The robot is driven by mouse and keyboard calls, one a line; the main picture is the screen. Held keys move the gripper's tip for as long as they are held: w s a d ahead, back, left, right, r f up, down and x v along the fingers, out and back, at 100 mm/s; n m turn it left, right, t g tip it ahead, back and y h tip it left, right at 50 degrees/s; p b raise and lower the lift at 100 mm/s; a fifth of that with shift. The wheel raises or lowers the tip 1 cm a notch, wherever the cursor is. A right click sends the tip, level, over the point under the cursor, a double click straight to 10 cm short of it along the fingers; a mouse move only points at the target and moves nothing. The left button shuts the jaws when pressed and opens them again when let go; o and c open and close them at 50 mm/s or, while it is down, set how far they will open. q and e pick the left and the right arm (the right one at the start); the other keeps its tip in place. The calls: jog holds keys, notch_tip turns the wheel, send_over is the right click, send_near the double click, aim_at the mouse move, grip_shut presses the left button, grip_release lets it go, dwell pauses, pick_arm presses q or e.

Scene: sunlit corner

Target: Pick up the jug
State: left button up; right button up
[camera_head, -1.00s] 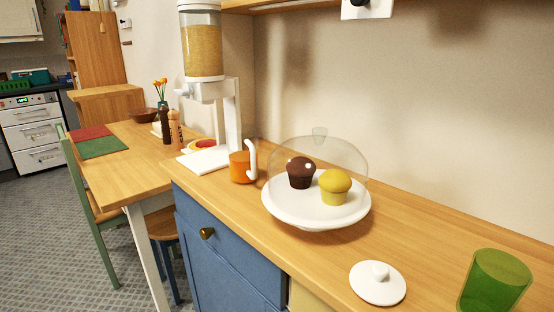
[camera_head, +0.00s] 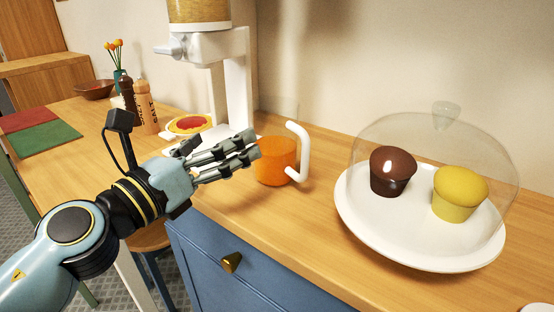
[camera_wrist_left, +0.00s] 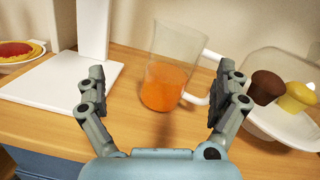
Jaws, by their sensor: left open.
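The jug (camera_head: 274,162) is clear with orange liquid in its lower part and a white handle on its right side. It stands upright on the wooden counter. My left gripper (camera_head: 250,147) is open, its fingers reaching toward the jug from the left and overlapping its edge in the head view. In the left wrist view the jug (camera_wrist_left: 166,84) stands ahead, between and beyond the two open fingers (camera_wrist_left: 158,100). I cannot tell whether any finger touches it. The handle lies close to the right finger. My right gripper is out of view.
A cereal dispenser (camera_head: 236,90) with a white base stands left of the jug. A glass-domed white plate (camera_head: 380,245) with two muffins stands to the right. The wall is behind. A plate with red and yellow food (camera_head: 190,124) sits at the back left.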

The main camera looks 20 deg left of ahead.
aim_at(259, 141)
pick_arm(q)
jog(key=m, duration=0.1)
jog(key=d+f+m+g+h, duration=0.1)
jog(key=d+m, duration=0.1)
jog(key=shift+w+f+m+g+h, duration=0.25)
jog(key=shift+w+m+g+h, duration=0.05)
jog(key=x, duration=0.4)
jog(key=shift+d+f, duration=0.1)
jog(key=shift+f, duration=0.05)
jog(key=x, duration=0.6)
jog(key=shift+w, duration=0.1)
jog(key=c, duration=1.6)
